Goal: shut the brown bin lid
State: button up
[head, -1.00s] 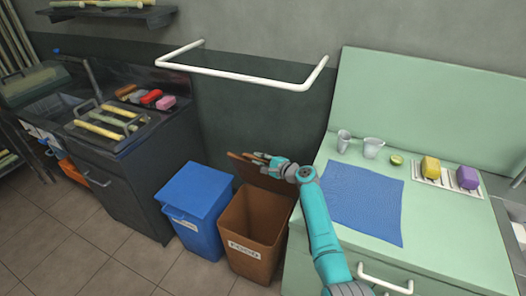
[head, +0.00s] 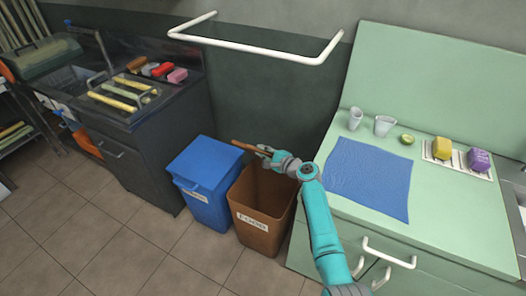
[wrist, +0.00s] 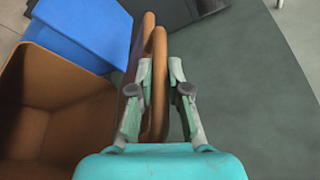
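The brown bin (head: 265,232), labelled FOOD, stands open beside the green counter, its inside showing. It also shows at the left in the wrist view (wrist: 50,125). Its brown lid (head: 243,146) is raised and seen nearly edge-on in the head view. In the wrist view the lid (wrist: 158,90) runs upright between the fingers. My gripper (head: 266,153) is at the lid's edge above the bin. In the wrist view my gripper (wrist: 160,68) has one finger on each side of a brown slab of the lid and appears closed on it.
A blue bin (head: 203,175) with its lid down stands close at the left. A white rail (head: 260,45) is on the wall above. The green counter (head: 450,225) at the right holds a blue cloth (head: 368,180) and cups. Floor in front of the bins is clear.

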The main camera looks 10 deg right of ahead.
jog(key=shift+o, duration=0.6)
jog(key=shift+s+d+r, duration=0.1)
jog(key=shift+s+d, duration=0.25)
jog(key=shift+s, duration=0.05)
jog(key=v, duration=1.1)
jog(key=shift+s, duration=0.1)
